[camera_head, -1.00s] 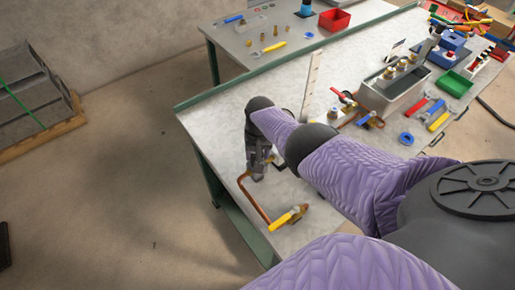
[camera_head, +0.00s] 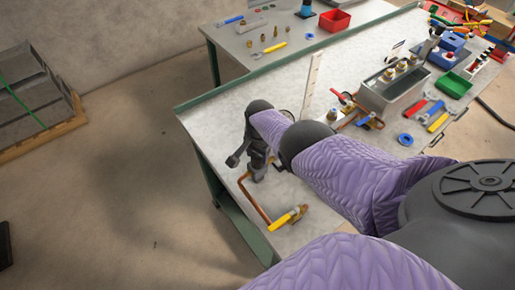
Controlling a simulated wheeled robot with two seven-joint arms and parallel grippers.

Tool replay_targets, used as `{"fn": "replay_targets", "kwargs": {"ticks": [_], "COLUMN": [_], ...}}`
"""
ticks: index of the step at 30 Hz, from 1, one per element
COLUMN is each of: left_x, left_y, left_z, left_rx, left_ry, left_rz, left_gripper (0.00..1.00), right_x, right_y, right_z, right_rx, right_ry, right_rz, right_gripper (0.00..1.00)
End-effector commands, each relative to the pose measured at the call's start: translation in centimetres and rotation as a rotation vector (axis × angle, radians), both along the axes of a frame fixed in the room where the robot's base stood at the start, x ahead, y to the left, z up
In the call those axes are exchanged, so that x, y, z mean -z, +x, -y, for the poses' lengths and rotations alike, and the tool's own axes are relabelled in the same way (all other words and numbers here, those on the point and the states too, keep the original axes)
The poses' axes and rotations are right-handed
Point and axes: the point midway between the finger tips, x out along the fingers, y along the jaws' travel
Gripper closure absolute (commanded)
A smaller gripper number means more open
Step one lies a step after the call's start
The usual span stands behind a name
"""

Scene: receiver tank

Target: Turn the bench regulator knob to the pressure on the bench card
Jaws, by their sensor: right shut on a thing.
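My right gripper (camera_head: 258,172) points down at the left end of the near bench, shut on what appears to be the regulator knob. The knob and most of the regulator are hidden by the gripper and my forearm. A copper pipe (camera_head: 254,200) runs from beside the gripper toward the bench's front edge and ends near a yellow-handled valve (camera_head: 284,219). A small pale card (camera_head: 397,48) stands farther back on the bench; its writing is too small to read. No gauge reading can be made out. My left gripper is out of view.
A tall pale strip (camera_head: 313,85) stands behind my forearm. A grey metal box with brass fittings (camera_head: 392,95), a blue ring (camera_head: 406,139), coloured tools and a green bin (camera_head: 452,85) are at right. The bench's left surface (camera_head: 207,122) is clear.

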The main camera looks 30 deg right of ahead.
Motion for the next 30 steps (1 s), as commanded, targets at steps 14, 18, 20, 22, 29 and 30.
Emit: {"fn": "replay_targets", "kwargs": {"ticks": [14, 18, 20, 22, 29, 30], "left_x": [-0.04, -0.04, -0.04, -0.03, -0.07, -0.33], "left_y": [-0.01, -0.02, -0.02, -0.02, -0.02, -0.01], "left_z": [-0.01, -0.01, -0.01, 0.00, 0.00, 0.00], "left_rx": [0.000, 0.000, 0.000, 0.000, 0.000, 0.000], "left_ry": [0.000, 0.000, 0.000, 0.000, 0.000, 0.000], "left_rz": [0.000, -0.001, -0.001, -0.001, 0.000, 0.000], "left_gripper": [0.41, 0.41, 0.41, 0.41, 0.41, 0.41], "right_x": [-0.15, -0.14, -0.12, -0.10, -0.10, -0.36], "right_y": [0.19, 0.18, 0.14, 0.12, 0.06, 0.05], "right_z": [0.05, 0.05, 0.05, 0.04, 0.01, 0.02], "right_rx": [0.021, 0.021, 0.021, 0.021, 0.021, 0.021], "right_ry": [-0.002, -0.002, -0.001, -0.002, -0.001, 0.000], "right_rz": [0.006, 0.006, 0.005, 0.004, 0.001, 0.002], "right_gripper": [1.00, 0.30, 0.17, 0.08, 0.08, 0.08]}}
